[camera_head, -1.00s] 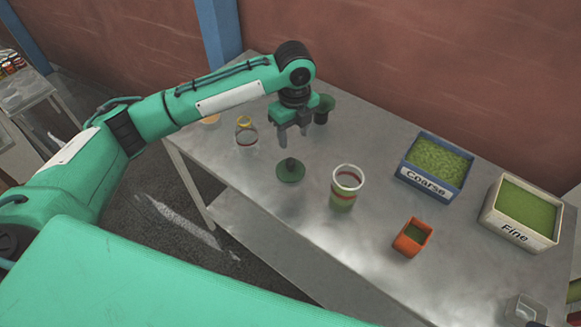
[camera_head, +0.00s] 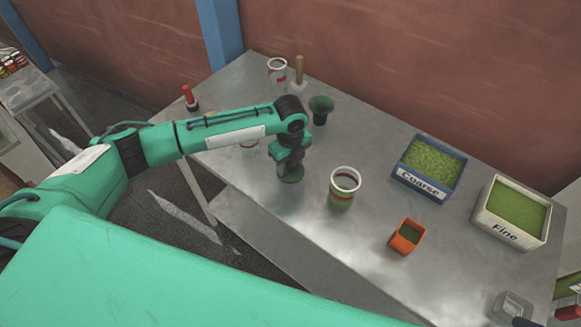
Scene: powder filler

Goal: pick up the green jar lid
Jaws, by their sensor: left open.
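My right gripper is not in view.
A jar with green powder (camera_head: 343,188) stands just right of the lid. An orange scoop box (camera_head: 406,237), the Coarse bin (camera_head: 423,185) and the Fine bin (camera_head: 482,229) are further right. A dark green funnel (camera_head: 320,109) stands behind my gripper.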

